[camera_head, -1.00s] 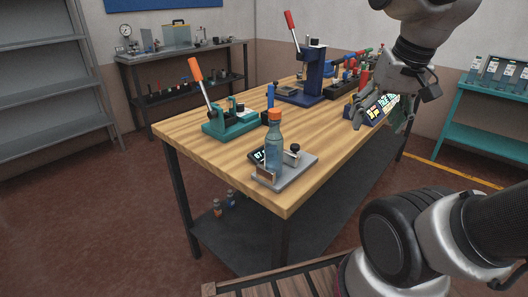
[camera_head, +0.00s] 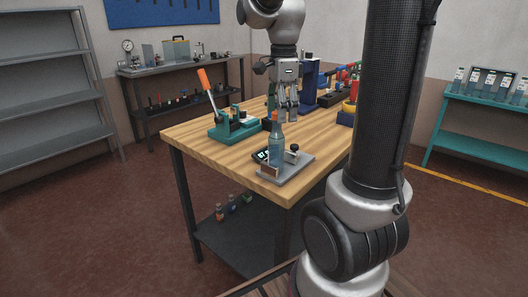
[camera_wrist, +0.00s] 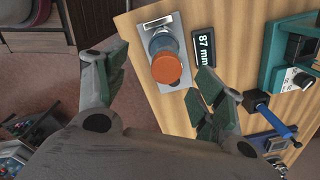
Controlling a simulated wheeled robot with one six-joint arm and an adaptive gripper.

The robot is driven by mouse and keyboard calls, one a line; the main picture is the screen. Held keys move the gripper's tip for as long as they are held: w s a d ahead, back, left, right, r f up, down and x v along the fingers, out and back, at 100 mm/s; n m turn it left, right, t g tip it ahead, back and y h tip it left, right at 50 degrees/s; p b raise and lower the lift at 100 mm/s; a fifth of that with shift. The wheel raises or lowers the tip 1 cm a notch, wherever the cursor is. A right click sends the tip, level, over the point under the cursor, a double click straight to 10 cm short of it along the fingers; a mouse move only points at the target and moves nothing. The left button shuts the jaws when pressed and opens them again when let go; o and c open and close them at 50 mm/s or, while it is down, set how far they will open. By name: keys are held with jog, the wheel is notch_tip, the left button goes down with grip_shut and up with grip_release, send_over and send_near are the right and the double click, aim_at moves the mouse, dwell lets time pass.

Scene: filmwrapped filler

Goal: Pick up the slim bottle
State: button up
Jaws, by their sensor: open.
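The slim bottle (camera_head: 277,153), translucent blue with an orange cap, stands upright on a grey plate fixture (camera_head: 297,172) at the table's near corner. In the wrist view, the bottle's orange cap (camera_wrist: 167,68) shows from above, with the blue body partly hidden under it. My gripper (camera_head: 285,112) is open and empty, pointing down; in the head view it appears just above and behind the cap. In the wrist view, the fingers of my gripper (camera_wrist: 160,72) appear on either side of the cap, apart from it.
A small display (camera_wrist: 204,47) reading 87 mm is beside the bottle. A teal press (camera_head: 232,124) with an orange lever stands to the left. A blue press (camera_head: 309,85) and other devices stand farther back. The wooden table (camera_head: 215,155) has bare space at the front left.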

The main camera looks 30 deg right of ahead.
aim_at(277, 131)
jog(key=shift+w+a+f, duration=0.2)
jog(key=shift+a, duration=0.1)
notch_tip(277, 131, down, 8)
jog(key=shift+w+a+r, duration=0.1)
jog(key=shift+a+r, duration=0.05)
jog(key=shift+r, duration=0.05)
jog(key=c, duration=1.2)
